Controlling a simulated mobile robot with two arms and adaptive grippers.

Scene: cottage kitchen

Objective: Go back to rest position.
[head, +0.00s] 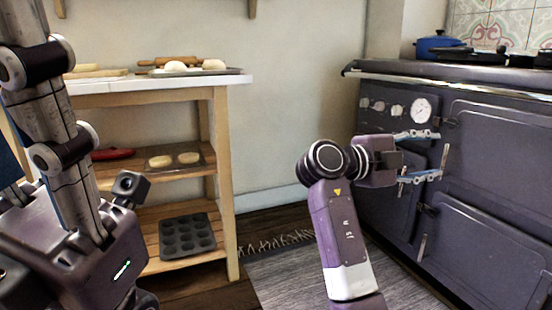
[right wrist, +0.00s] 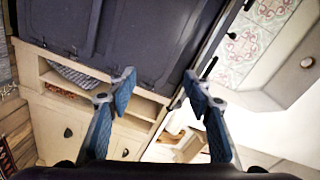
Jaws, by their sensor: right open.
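My right gripper (head: 430,156) is in the head view, in front of the dark range cooker (head: 490,170) on the right. Its two blue-padded fingers are spread apart with nothing between them. The right wrist view also shows my right gripper (right wrist: 162,88) open and empty, with dark cooker panels and cream cabinets beyond it. The head view does not show clearly whether its fingertips touch the cooker front. My left arm shows at the left edge of the head view, but its gripper is not seen.
A wooden shelf unit (head: 221,180) stands at the left with dough on a tray (head: 238,71) on top and a muffin tin (head: 187,236) on its bottom shelf. A blue pot (head: 438,46) sits on the cooker. A grey rug (head: 285,278) covers open floor between them.

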